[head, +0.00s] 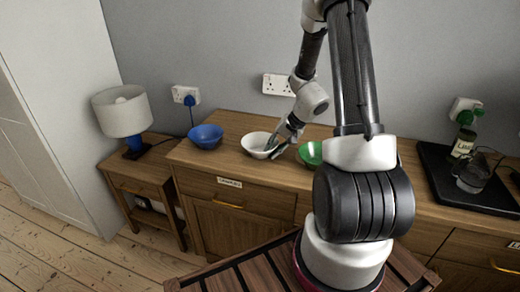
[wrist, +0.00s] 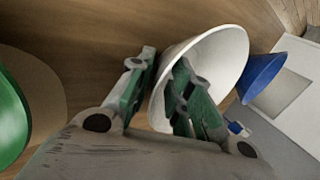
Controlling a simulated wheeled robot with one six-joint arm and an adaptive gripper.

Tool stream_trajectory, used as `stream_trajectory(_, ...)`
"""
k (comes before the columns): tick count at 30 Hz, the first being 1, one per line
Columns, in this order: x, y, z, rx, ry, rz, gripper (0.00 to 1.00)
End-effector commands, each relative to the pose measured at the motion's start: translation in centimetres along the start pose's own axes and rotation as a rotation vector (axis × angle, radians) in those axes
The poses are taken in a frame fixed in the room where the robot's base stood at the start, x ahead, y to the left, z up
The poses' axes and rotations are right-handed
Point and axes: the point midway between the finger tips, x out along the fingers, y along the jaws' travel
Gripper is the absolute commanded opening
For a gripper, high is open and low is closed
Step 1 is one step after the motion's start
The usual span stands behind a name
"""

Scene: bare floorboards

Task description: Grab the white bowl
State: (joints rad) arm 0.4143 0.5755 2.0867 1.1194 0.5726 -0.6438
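The white bowl (head: 259,145) stands on the wooden sideboard, between a blue bowl and a green bowl. My gripper (head: 279,147) is at its right rim in the head view. In the wrist view, the white bowl (wrist: 228,58) shows tilted by the camera angle. My gripper (wrist: 165,72) straddles its wall there, one finger inside the bowl and the other outside. The fingertips are close together with the bowl's wall between them, so it looks shut on the wall. The inner finger hides part of the bowl's inside.
The blue bowl (head: 206,136) is left of the white one, and the green bowl (head: 311,153) is close on the right, partly behind my arm. A black tray (head: 450,180) with a bottle (head: 463,146) lies far right. A lamp (head: 124,112) stands on a side table at left.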

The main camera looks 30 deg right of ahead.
Motion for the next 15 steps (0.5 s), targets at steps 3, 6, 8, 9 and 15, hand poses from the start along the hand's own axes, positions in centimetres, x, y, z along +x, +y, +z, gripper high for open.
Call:
stream_trajectory(3, -0.01, -0.02, -0.01, 0.0, 0.0, 0.0, 0.2)
stream_trajectory(6, -0.02, -0.02, 0.0, -0.001, 0.0, 0.0, 0.11)
stream_trajectory(8, -0.03, -0.01, 0.0, -0.001, 0.0, 0.0, 0.0)
stream_trajectory(9, -0.03, -0.01, 0.0, -0.001, 0.0, 0.0, 0.0)
stream_trajectory(15, -0.05, -0.03, 0.0, -0.001, 0.0, 0.0, 0.0)
